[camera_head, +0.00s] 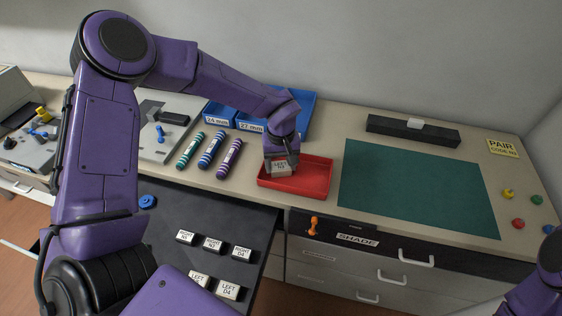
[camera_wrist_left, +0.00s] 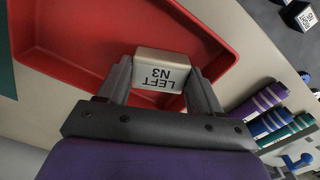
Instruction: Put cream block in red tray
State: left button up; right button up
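The cream block (camera_head: 281,169), marked LEFT N3, is between the fingers of my left gripper (camera_head: 281,163), over the left part of the red tray (camera_head: 316,180). In the left wrist view the cream block (camera_wrist_left: 163,68) sits between the two fingertips, which meet its sides, with the red tray (camera_wrist_left: 85,45) beneath and beside it. I cannot tell whether the block touches the tray floor. My right gripper is out of view; only part of my right arm shows at the lower right.
Several striped cylinders (camera_head: 210,149) lie left of the tray, with blue bins (camera_head: 301,117) behind. A green mat (camera_head: 415,190) lies clear to the right. More labelled blocks (camera_head: 213,244) sit on a dark surface in front. A black bar (camera_head: 412,131) stands at the back.

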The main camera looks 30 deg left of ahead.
aim_at(281, 166)
pick_arm(q)
jog(key=shift+w+r, duration=0.1)
jog(key=shift+r, duration=0.45)
notch_tip(281, 166, up, 11)
jog(key=shift+r+b, duration=0.15)
jog(key=shift+b, duration=1.05)
